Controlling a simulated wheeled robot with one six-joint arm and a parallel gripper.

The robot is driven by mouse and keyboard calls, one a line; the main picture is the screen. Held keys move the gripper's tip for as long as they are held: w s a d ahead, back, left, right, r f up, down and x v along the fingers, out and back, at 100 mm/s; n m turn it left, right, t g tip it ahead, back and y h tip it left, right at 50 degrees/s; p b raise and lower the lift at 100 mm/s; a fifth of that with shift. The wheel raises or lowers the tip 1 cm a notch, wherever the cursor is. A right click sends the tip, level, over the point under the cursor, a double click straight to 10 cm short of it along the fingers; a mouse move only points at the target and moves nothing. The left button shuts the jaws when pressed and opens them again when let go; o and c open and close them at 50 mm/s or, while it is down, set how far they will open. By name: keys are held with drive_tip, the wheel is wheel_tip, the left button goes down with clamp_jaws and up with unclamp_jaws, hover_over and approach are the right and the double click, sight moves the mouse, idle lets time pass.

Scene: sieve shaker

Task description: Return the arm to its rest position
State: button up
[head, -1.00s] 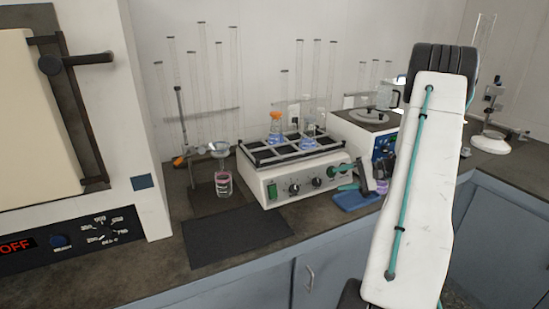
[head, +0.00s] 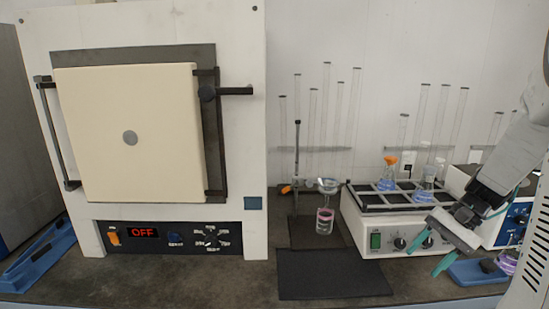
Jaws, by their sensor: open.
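My gripper (head: 443,245) is at the lower right of the head view. Its teal fingers are spread apart with nothing between them. It hangs in front of the right part of the white shaker (head: 375,241), and I cannot tell from this view how close it is. My arm comes down from the right edge of the picture. The shaker's rack holds an orange-capped flask (head: 388,176) and another flask (head: 425,182) with blue liquid.
A furnace (head: 130,130) with its door shut and an OFF display stands at the left. A dark mat (head: 333,274) lies bare in front. A funnel stand (head: 297,160) is over a beaker of pink liquid (head: 325,221). A blue tray (head: 478,271) is at the lower right.

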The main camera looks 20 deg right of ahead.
drive_tip(key=s+a+r+n+h, duration=0.3)
drive_tip(key=s+a+r+n, duration=0.2)
drive_tip(key=a, duration=0.5)
drive_tip(key=s+a+r+n+h, duration=0.4)
drive_tip(key=s+a+r+n, duration=0.1)
drive_tip(key=a, duration=0.6)
drive_tip(key=s+r, duration=0.1)
drive_tip(key=s, duration=0.1)
drive_tip(key=shift+s+t+h, duration=0.3)
drive_tip(key=shift+s+t, duration=0.1)
